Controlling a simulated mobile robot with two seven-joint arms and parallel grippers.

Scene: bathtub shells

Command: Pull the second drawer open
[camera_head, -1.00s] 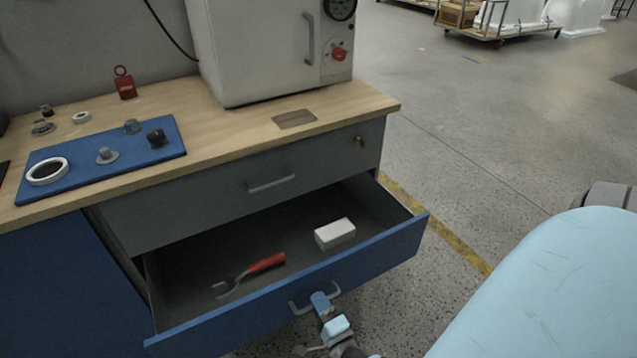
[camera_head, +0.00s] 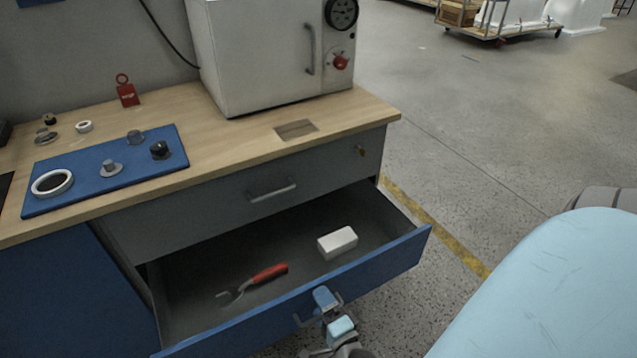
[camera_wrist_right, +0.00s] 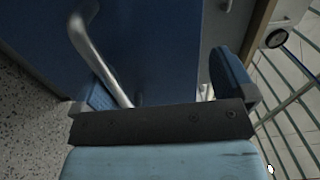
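The second drawer (camera_head: 215,335), with a blue front, stands pulled well out below a closed grey top drawer (camera_head: 200,215). Its metal handle (camera_head: 298,321) is on the front face and also shows in the right wrist view (camera_wrist_right: 97,55). My right gripper (camera_head: 323,300) is at this handle and hides its middle. In the right wrist view the right gripper's fingers (camera_wrist_right: 160,88) are wide apart, with the handle bar close to the left finger. I cannot tell whether they touch. My left gripper is not in view.
On the worktop (camera_head: 225,130) are a white oven-like box (camera_head: 260,60) and a blue mat (camera_head: 105,190) with small parts. Open floor (camera_head: 480,140) lies to the right.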

